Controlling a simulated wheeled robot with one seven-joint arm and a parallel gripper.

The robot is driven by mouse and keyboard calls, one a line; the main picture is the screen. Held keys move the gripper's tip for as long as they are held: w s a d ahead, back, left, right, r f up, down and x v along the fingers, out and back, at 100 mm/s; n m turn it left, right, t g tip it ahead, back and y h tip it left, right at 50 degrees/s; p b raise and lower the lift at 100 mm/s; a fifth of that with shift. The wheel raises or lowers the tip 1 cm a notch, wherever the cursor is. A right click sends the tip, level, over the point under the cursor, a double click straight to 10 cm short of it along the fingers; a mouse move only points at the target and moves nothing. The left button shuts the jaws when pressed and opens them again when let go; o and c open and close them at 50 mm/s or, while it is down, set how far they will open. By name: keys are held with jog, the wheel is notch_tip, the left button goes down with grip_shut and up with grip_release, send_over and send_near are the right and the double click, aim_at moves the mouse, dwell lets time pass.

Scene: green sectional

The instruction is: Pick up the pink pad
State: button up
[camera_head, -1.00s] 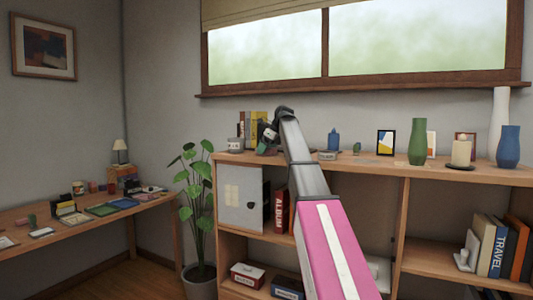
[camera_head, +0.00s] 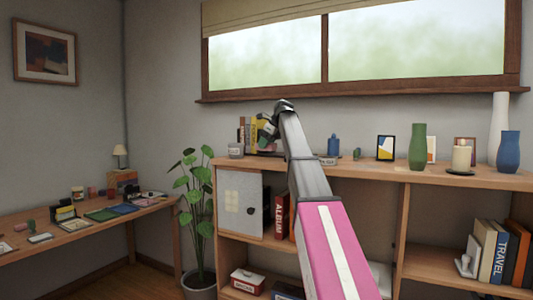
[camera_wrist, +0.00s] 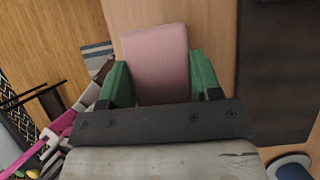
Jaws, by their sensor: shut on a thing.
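The pink pad (camera_wrist: 157,58) is a flat, rounded block seen in the wrist view. It sits between the two green fingertips of my gripper (camera_wrist: 160,82), which are shut on its sides. In the head view my gripper (camera_head: 268,130) is above the left part of the wooden shelf top, near some upright books. I cannot make out the pad in the head view; my arm and gripper hide that spot.
Yellow and dark books (camera_head: 246,134) and a small grey pot (camera_head: 236,150) stand close to my gripper on the shelf (camera_head: 375,172). A blue bottle (camera_head: 333,145), picture frame (camera_head: 386,147) and green vase (camera_head: 417,147) stand to the right. A potted plant (camera_head: 196,205) is at left.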

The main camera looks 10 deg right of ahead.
jog(key=s+a+r, duration=0.6)
jog(key=s+a, duration=0.1)
jog(key=a, duration=0.1)
jog(key=shift+s+a+r, duration=0.2)
jog(key=shift+s+r, duration=0.05)
jog(key=shift+s, duration=0.15)
jog(key=shift+f, duration=0.15)
